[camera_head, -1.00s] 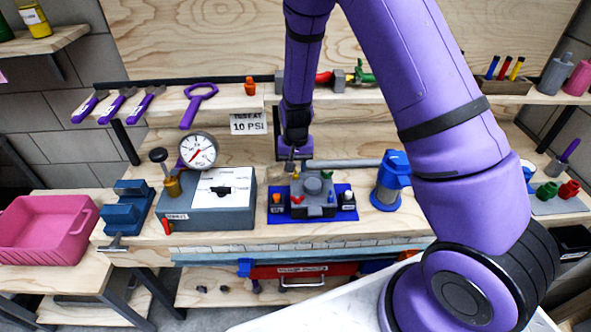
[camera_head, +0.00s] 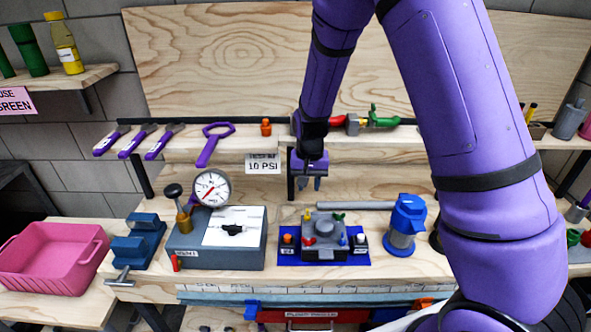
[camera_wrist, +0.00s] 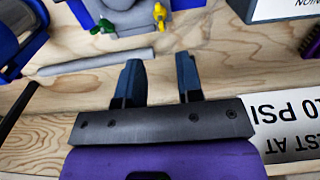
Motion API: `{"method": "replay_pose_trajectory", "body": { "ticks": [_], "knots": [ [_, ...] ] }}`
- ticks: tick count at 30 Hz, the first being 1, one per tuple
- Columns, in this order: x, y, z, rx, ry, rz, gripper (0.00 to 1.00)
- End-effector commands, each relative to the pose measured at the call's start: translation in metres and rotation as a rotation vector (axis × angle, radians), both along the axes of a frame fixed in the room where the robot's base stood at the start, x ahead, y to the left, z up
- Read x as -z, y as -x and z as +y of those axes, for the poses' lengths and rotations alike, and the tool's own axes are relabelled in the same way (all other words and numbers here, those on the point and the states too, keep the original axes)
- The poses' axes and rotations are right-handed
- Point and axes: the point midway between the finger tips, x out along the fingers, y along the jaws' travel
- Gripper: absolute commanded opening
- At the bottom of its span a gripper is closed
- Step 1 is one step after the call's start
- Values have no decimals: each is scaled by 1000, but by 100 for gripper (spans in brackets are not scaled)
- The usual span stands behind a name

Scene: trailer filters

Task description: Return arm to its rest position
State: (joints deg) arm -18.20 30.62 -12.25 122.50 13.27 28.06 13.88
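My purple arm (camera_head: 480,120) reaches from the right side of the head view over the workbench. My gripper (camera_head: 310,183) points down above the back of the bench, behind the grey fixture on the blue mat. In the wrist view my gripper (camera_wrist: 160,75) shows two dark blue fingers held apart, with only bare wood between them. It holds nothing and appears clear of the objects around it.
A grey fixture (camera_head: 324,230) with coloured knobs sits on a blue mat. A grey bar (camera_head: 350,206), a blue cylinder device (camera_head: 406,225), a pressure gauge (camera_head: 211,188), a grey box (camera_head: 217,253) and a blue vise (camera_head: 136,243) stand nearby. A pink bin (camera_head: 60,287) is at left.

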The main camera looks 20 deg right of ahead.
Motion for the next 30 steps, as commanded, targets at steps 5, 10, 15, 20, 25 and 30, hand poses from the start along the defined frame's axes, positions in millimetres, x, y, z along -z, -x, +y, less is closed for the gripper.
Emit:
{"method": "replay_pose_trajectory", "body": {
  "ticks": [5, 10, 15, 20, 25, 30],
  "knots": [
    [-5, 0, 0, -1, -4, -4, 33],
    [-40, 8, -4, -18, -26, -33, 33],
    [-96, 27, -11, -52, -58, -83, 33],
    [-145, 52, -20, -88, -77, -131, 33],
    [-191, 84, -29, -128, -85, -187, 33],
    [-230, 120, -39, -168, -81, -241, 33]
  ]
}}
